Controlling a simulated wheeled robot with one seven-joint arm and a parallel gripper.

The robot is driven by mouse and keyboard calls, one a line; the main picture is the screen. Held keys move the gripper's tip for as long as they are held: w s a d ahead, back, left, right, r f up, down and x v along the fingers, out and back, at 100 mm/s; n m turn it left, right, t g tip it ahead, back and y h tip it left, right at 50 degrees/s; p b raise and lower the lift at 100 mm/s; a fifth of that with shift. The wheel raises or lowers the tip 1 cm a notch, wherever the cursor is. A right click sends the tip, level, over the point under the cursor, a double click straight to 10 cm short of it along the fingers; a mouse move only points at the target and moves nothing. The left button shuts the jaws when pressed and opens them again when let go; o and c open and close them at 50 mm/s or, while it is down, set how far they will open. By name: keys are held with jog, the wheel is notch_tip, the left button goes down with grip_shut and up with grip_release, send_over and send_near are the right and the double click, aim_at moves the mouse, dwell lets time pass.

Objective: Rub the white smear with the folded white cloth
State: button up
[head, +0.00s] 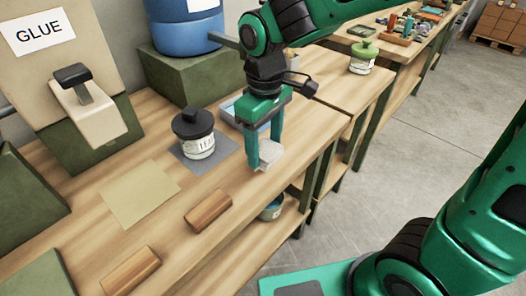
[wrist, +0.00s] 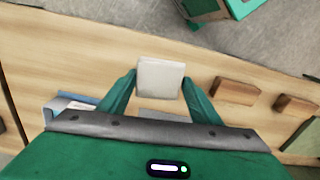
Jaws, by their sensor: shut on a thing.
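My gripper (head: 263,154) points down over the wooden bench near its front edge. It is shut on a folded white cloth (head: 270,157), a small pale square pad between the fingertips. In the wrist view the cloth (wrist: 160,78) sits between the two green fingers, with wood around it. I cannot tell whether the cloth touches the bench top. I cannot make out the white smear in either view; it may be hidden under the cloth or the gripper.
A jar with a black lid (head: 195,135) stands on a grey mat (head: 222,147) left of my gripper. A blue tray (head: 231,108) lies behind it. Two wooden blocks (head: 208,211) (head: 130,271) and a tan sheet (head: 140,195) are nearer. A glue dispenser (head: 88,112) stands at the left.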

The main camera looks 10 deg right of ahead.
aim_at(265, 149)
jog(key=shift+r, duration=1.55)
